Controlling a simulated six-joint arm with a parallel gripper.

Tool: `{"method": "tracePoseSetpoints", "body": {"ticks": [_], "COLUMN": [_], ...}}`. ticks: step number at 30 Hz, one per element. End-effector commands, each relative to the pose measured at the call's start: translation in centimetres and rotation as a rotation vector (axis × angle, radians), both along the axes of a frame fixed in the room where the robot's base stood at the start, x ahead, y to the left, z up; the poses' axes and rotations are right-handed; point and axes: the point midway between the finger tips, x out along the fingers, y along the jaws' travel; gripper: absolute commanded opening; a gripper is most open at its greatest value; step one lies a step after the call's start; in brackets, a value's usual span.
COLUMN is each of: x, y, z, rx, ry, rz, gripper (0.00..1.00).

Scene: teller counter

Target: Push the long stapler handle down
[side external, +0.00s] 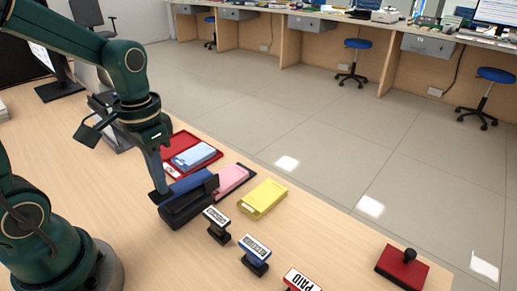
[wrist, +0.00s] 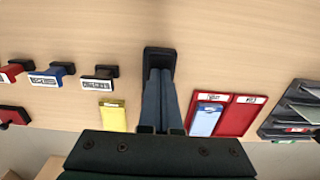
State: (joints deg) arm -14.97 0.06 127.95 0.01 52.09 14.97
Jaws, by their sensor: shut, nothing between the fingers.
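The long stapler (side external: 190,207) lies on the wooden counter, with a black body and a blue handle (side external: 190,187) along its top. My gripper (side external: 159,194) is shut and empty, pointing down at the near-left end of the stapler handle. The fingertips look to be at or touching the handle there; I cannot tell whether they press it. In the wrist view my gripper (wrist: 160,72) covers most of the stapler, and only its dark end (wrist: 160,54) shows past the fingertips.
Several stamps, including a black one (side external: 217,224) and a blue one (side external: 254,254), stand right of the stapler. A red stamp pad (side external: 402,268) sits near the counter edge.

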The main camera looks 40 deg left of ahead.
Motion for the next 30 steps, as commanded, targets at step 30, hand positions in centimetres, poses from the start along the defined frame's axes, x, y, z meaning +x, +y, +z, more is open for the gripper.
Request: {"method": "tracePoseSetpoints", "body": {"ticks": [30], "x": [0.1], "y": [0.0], "z": [3.2], "rx": [0.001], "ry": [-0.005], "rz": [0.0], "gripper": [0.0]}}
